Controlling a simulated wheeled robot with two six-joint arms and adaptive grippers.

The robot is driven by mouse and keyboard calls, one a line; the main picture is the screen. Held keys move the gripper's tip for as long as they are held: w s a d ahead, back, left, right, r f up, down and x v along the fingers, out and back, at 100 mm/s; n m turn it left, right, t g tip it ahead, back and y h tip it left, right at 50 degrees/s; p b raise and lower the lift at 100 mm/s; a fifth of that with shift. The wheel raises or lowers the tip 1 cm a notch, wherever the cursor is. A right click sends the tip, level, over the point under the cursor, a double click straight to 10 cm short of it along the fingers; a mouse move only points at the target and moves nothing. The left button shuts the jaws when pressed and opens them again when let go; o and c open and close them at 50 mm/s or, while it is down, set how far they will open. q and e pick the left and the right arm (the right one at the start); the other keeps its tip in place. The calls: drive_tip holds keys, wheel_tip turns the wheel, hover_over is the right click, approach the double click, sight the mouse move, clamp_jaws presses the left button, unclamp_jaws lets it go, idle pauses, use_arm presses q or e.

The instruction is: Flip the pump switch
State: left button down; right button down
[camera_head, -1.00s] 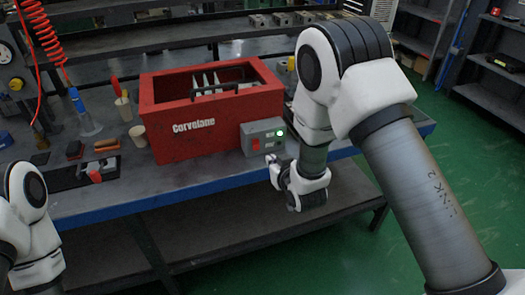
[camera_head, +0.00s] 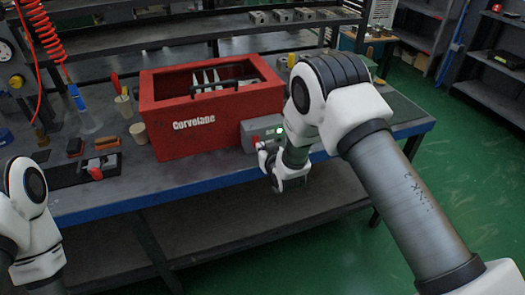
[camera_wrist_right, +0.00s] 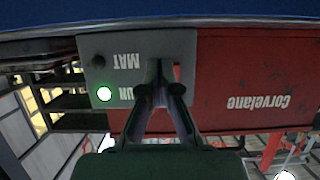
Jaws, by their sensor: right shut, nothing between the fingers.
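The red "Corvelane" box (camera_head: 213,120) stands on the workbench. A grey switch box (camera_head: 250,128) is fixed at its front right corner, with a lit green lamp (camera_head: 280,131). My right gripper (camera_head: 264,147) is shut and empty, right in front of the lower part of the switch box. In the right wrist view, which is upside down, the shut fingertips (camera_wrist_right: 159,90) overlap the grey switch box (camera_wrist_right: 123,50). They hide part of its face, so the switch and any contact are unclear. My left gripper is out of view.
The workbench (camera_head: 200,185) has a blue front edge. The bench to the right of the box is mostly clear.

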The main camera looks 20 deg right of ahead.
drive_tip(key=shift+w+f+t+b, duration=0.15)
drive_tip(key=shift+f+t+b, duration=0.15)
drive_tip(key=shift+f+b, duration=0.25)
drive_tip(key=shift+r+p, duration=0.3)
drive_tip(key=shift+p, duration=0.1)
drive_tip(key=shift+r+p, duration=0.55)
drive_tip(key=shift+r, duration=0.4)
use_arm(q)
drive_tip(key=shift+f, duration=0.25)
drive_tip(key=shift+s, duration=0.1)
